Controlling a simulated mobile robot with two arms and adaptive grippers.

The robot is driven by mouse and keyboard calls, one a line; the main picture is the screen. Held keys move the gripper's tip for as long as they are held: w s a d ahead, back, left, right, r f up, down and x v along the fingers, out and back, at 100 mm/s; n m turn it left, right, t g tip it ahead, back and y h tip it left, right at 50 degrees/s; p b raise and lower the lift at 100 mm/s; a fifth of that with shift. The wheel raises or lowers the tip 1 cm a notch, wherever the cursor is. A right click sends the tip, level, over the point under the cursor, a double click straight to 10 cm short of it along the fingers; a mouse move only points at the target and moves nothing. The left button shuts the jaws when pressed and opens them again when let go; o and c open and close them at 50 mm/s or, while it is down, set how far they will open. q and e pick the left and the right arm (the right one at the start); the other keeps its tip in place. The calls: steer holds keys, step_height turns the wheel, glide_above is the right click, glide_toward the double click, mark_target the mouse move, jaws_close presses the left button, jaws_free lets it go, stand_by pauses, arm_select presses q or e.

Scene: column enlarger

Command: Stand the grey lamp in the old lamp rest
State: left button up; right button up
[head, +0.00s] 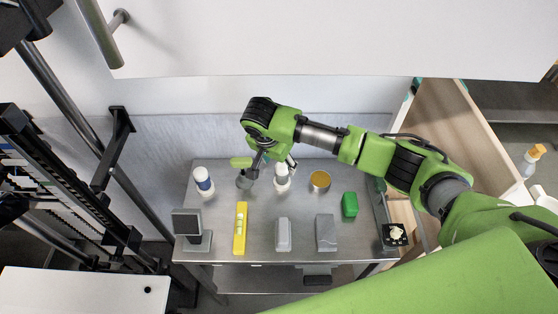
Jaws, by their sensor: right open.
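My right gripper (268,168) is open above the back of the grey metal table (262,252), its fingers spread and pointing down. A small grey round thing (244,182) stands just below and left of it; it may be the grey lamp, but I cannot tell. A white bottle (282,184) stands below its right side, partly covered by the gripper. Two grey blocks, one lighter (283,236) and one darker (326,235), lie near the front. I cannot tell which thing is the old lamp rest. My left gripper is not in view.
A white bottle with a blue band (203,182), a yellow level (240,230) and a dark-faced grey device (192,230) are on the left. An amber-topped jar (320,180) and a green block (349,205) are on the right. A white cabinet front (300,40) overhangs the back.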

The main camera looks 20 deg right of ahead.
steer(key=shift+a+r, duration=0.1)
steer(key=shift+r, duration=0.2)
steer(key=shift+p+v, duration=0.5)
steer(key=shift+v, duration=0.7)
steer(key=shift+s+r, duration=0.1)
steer(key=v, duration=1.1)
steer(key=shift+r, duration=0.4)
steer(key=shift+a, duration=0.1)
